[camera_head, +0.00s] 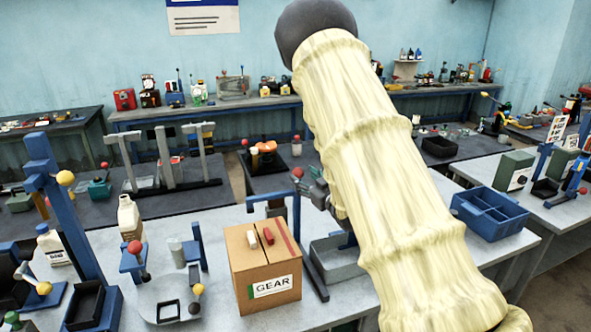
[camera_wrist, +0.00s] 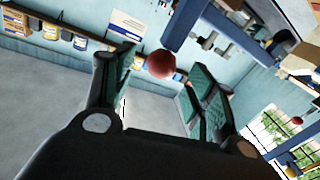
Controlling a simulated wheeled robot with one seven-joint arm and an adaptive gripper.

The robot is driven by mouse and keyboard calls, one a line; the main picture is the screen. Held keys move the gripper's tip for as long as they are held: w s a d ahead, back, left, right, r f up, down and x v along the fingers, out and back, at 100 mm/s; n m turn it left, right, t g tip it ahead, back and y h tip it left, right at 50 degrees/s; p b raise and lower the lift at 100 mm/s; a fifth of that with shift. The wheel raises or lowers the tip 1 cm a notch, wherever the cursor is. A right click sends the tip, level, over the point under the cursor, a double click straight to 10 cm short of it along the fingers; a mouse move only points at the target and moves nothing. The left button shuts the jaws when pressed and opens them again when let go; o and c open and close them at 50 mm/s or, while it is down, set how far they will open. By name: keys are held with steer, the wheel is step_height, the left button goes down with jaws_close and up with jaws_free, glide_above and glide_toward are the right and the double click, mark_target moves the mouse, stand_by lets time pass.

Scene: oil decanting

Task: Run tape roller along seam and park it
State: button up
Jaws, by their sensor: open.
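A cardboard box (camera_head: 250,280) labelled GEAR stands on the near grey bench in the head view. On its top lie a small red piece (camera_head: 268,236), a small whitish piece (camera_head: 252,240) and a red strip (camera_head: 286,236) along the right side. I cannot tell for sure which is the tape roller; the seam is too small to make out. My gripper (camera_wrist: 160,85) shows in the wrist view, open with nothing between its green-padded fingers. A red ball (camera_wrist: 160,64) on a blue fixture appears behind the gap.
Left of the box stand a blue post fixture (camera_head: 60,220), a white bottle (camera_head: 130,217) and a red-knobbed press (camera_head: 135,262). A grey tray (camera_head: 335,262) is right of the box, partly behind my arm. A blue divided bin (camera_head: 490,212) is farther right.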

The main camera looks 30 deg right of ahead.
mark_target(301, 175)
steer(key=w+p, duration=0.1)
steer(key=w, duration=0.3)
steer(key=shift+r, duration=0.15)
steer(key=shift+w+d+p, duration=0.1)
steer(key=shift+w+p, duration=0.2)
steer(key=shift+w, duration=0.15)
